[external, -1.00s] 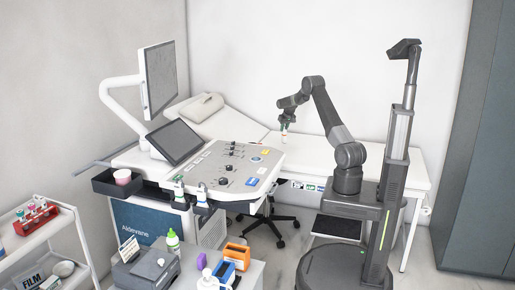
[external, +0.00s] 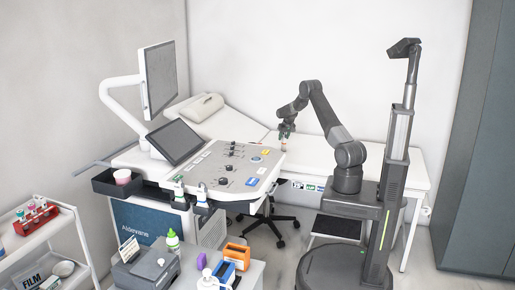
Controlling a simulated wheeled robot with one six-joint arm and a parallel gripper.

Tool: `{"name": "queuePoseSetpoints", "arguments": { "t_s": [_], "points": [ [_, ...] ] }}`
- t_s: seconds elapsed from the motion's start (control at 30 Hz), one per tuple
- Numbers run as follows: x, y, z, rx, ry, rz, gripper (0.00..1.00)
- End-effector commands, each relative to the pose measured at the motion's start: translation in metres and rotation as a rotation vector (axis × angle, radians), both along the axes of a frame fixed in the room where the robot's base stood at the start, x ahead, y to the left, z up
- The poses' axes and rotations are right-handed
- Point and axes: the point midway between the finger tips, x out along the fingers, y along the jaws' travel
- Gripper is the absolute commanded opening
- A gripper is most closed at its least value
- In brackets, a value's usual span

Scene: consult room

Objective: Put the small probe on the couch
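The small probe (external: 284,146), pale with a beige end, hangs upright below my gripper (external: 286,135). My gripper points down and looks shut on the probe's upper part; the fingers are tiny in this view. The couch (external: 355,158) is long and white, against the back wall, with a raised backrest and a pillow at its left end. The probe shows in front of the couch top, just right of the console's far corner. I cannot tell whether its lower end touches the couch.
The ultrasound console (external: 235,165) with its screens stands left of my gripper, close to the probe. Two other probes (external: 179,189) (external: 201,193) sit in holders at its front edge. The couch top to the right is clear. A stool (external: 272,228) stands below.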

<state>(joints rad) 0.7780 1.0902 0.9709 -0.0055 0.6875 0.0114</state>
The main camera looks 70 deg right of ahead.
Motion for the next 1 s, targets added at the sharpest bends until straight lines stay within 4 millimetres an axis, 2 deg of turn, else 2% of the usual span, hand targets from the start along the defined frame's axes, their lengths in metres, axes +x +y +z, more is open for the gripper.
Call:
{"name": "queuePoseSetpoints", "arguments": {
  "t_s": [0.27, 0.47, 0.8, 1.0],
  "points": [
    [0.0, 0.0, 0.001, 0.0, 0.0, 0.0, 0.44],
    [-0.003, 0.003, 0.015, -0.001, -0.001, 0.0, 0.44],
    [-0.021, 0.021, 0.076, -0.002, -0.002, 0.0, 0.44],
    [-0.029, 0.029, 0.104, -0.001, -0.001, 0.0, 0.44]
  ]
}}
